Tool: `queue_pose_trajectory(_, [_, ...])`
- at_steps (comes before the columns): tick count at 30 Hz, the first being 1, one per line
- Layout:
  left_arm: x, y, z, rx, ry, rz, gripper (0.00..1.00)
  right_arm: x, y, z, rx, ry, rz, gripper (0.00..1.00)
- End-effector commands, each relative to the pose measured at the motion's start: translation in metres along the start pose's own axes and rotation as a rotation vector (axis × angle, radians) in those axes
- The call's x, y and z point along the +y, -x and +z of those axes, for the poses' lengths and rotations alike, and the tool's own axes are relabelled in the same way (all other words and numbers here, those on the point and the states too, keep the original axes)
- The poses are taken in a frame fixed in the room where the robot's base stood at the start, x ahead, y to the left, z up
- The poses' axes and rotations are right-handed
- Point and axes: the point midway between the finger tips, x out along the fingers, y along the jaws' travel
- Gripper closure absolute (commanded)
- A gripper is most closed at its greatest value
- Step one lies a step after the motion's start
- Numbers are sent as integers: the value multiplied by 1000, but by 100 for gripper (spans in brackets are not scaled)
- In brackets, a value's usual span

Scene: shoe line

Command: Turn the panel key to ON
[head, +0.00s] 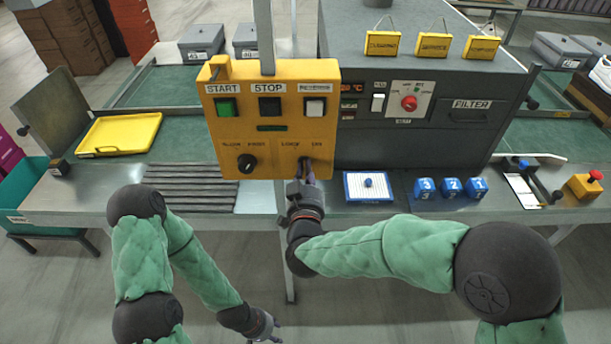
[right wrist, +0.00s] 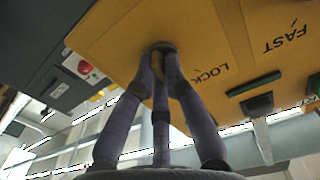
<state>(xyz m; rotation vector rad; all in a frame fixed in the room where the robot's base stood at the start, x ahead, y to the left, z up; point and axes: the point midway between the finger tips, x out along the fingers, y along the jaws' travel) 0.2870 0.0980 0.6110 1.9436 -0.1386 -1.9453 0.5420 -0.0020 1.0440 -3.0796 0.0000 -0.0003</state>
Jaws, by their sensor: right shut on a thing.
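The yellow control panel (head: 263,150) stands at the front of the bench. The key switch is at its lower right, by the LOCK and ON labels. My right gripper (head: 306,172) is at this switch and shut on the panel key. In the right wrist view its purple fingers (right wrist: 162,72) close around the key at a dark round collar (right wrist: 162,47), close to the panel face. The fingers hide most of the key, so its exact angle cannot be told. My left gripper (head: 277,331) is low in front of the bench, empty, its fingers apart.
The panel also carries a green START button (head: 226,108), a dark STOP button (head: 270,107), a white button (head: 315,107) and a SLOW/FAST knob (head: 246,163). A grey machine (head: 425,150) stands right of it. A white pad (head: 353,190) and blue numbered blocks (head: 450,187) lie nearby.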

Motion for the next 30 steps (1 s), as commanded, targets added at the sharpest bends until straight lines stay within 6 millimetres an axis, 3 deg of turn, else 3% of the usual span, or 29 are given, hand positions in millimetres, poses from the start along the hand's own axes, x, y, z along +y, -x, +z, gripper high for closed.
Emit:
queue_pose_trajectory(15, [-12, -34, -1, 0, 0, 0, 60, 0, 0, 4, 0, -421, 0, 100])
queue_pose_trajectory(30, [-15, -43, -2, 0, 0, 0, 60, 0, 0, 2, -1, -563, 1, 100])
